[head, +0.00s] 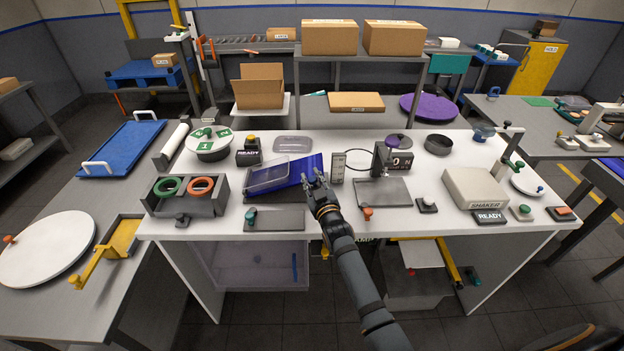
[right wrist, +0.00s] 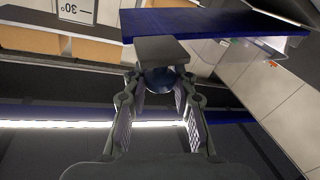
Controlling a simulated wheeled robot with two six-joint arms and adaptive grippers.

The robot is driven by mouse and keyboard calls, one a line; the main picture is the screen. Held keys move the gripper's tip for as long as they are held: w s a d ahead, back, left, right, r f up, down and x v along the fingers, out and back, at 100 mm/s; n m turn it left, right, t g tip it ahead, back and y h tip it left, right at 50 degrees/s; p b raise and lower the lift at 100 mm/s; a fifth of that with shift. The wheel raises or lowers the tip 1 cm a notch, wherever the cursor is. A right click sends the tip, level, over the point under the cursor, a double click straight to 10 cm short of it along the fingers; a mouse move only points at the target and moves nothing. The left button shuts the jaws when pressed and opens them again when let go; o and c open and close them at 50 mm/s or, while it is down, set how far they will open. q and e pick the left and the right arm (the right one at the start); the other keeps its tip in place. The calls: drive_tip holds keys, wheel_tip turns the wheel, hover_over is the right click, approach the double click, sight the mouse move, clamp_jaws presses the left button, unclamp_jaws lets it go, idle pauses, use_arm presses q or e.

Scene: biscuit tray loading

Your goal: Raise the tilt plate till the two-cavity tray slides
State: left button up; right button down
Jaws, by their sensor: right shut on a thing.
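The blue tilt plate (head: 308,166) stands tilted near the middle of the white table, its right end raised. It also shows from below in the right wrist view (right wrist: 215,24). The clear tray (head: 268,175) lies on the plate toward its lower left end; its cavities are too small to make out. My right gripper (head: 318,181) is at the plate's raised right end. In the right wrist view its fingers (right wrist: 160,95) are closed around a dark round knob (right wrist: 158,80) under a grey block at the plate's edge. My left gripper is not in view.
A holder with green and orange rings (head: 186,205) is at left. A grey pad (head: 274,220) lies in front. A clear shallow container (head: 293,144) lies behind.

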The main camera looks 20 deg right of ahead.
drive_tip(key=shift+w+a+r+n+p, duration=0.1)
drive_tip(key=shift+a+r+n+p, duration=0.2)
drive_tip(key=shift+r+p, duration=0.65)
drive_tip(key=shift+f, duration=0.4)
drive_tip(key=c, duration=1.4)
unclamp_jaws()
drive_tip(key=o, duration=0.3)
drive_tip(key=shift+a+r, duration=0.1)
drive_tip(key=shift+r, duration=0.05)
drive_tip(key=shift+o, duration=0.2)
drive_tip(key=shift+s, duration=0.45)
drive_tip(key=s, duration=1.1)
drive_tip(key=shift+s, duration=0.1)
